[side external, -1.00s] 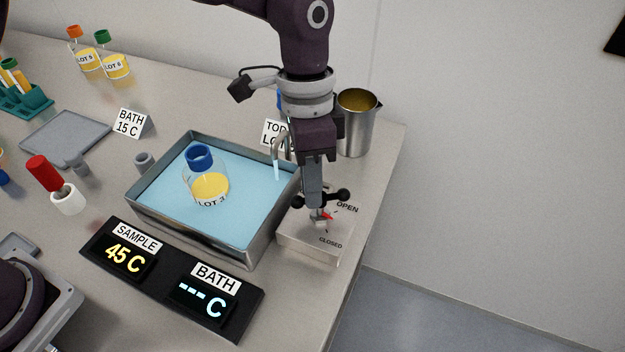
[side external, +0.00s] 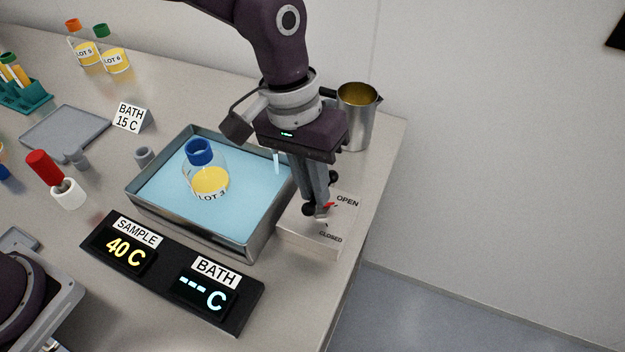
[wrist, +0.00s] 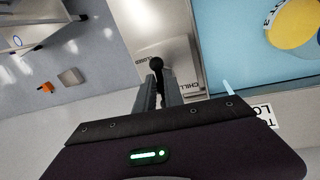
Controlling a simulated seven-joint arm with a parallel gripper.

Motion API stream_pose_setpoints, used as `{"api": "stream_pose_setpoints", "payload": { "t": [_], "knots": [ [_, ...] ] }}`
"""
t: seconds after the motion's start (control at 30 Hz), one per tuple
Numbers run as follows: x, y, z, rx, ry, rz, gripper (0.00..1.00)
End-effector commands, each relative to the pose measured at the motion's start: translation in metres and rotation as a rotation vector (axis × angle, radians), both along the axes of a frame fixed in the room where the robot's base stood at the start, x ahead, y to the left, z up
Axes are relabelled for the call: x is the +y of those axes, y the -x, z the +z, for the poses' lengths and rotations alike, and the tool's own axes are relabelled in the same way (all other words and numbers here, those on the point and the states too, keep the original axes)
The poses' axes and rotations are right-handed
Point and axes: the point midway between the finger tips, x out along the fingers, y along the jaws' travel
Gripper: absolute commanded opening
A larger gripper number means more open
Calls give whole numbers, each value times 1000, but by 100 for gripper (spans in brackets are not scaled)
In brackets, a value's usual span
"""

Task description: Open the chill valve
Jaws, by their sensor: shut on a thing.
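The chill valve is a pale metal block (side external: 306,238) marked OPEN and CLOSED, right of the bath. A pale stream (side external: 277,161) runs from the spout into the bath.
The metal bath tray (side external: 245,252) holds blue liquid and the blue-capped LOT 3 bottle (side external: 201,172). A steel jug (side external: 356,118) stands behind the valve. The display panel (side external: 172,275) in front reads SAMPLE 40 C and BATH with dashes. The table edge is close right of the valve.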

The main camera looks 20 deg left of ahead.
Motion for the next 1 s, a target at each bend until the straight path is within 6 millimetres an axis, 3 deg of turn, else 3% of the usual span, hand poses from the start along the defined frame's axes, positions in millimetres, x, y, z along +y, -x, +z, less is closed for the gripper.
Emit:
{"api": "stream_pose_setpoints", "payload": {
  "t": [0.3,0.83,0.87,0.9,0.97,1.0],
  "knots": [
    [-1,0,1,-2,1,107,0],
    [-2,0,1,-2,1,129,0],
    [-2,0,1,-2,2,129,15],
    [-2,0,1,-1,1,129,23],
    [-2,0,1,-1,1,128,34],
    [-2,0,1,-1,1,128,34]
  ]
}}
